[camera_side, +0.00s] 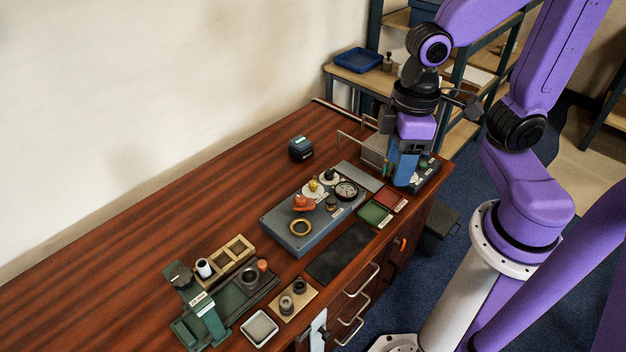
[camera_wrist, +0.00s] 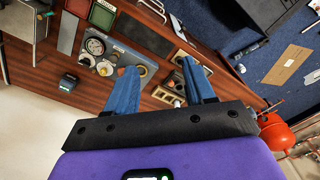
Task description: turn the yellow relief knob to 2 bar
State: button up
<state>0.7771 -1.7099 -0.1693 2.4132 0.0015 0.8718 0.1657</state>
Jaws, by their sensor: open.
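In the side view the yellow relief knob (camera_side: 313,186) sits on a pale round dial on the grey manifold block (camera_side: 276,233). The setting it points to is too small to read. A round pressure gauge (camera_side: 346,190) is to its right, and it also shows in the wrist view (camera_wrist: 95,46). My gripper (camera_side: 404,181) is above the bench's right end, to the right of the manifold and apart from the knob. In the wrist view the blue fingers of my gripper (camera_wrist: 162,72) are spread with nothing held between them. The left finger covers part of the manifold.
An orange knob (camera_side: 304,203) and a brass-coloured ring (camera_side: 300,227) are on the manifold. Red (camera_side: 391,199) and green (camera_side: 375,213) trays lie between it and my gripper. A dark box (camera_side: 301,148) stands behind. The bench's left rear is clear.

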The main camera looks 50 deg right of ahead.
jog(key=w+a+f+m, duration=0.1)
jog(key=w+f+m, duration=0.1)
jog(key=w+m, duration=0.6)
jog(key=m, duration=1.2)
send_over(313, 183)
notch_tip(313, 183, down, 9)
notch_tip(313, 183, down, 17)
jog(key=shift+f, duration=0.1)
grip_shut()
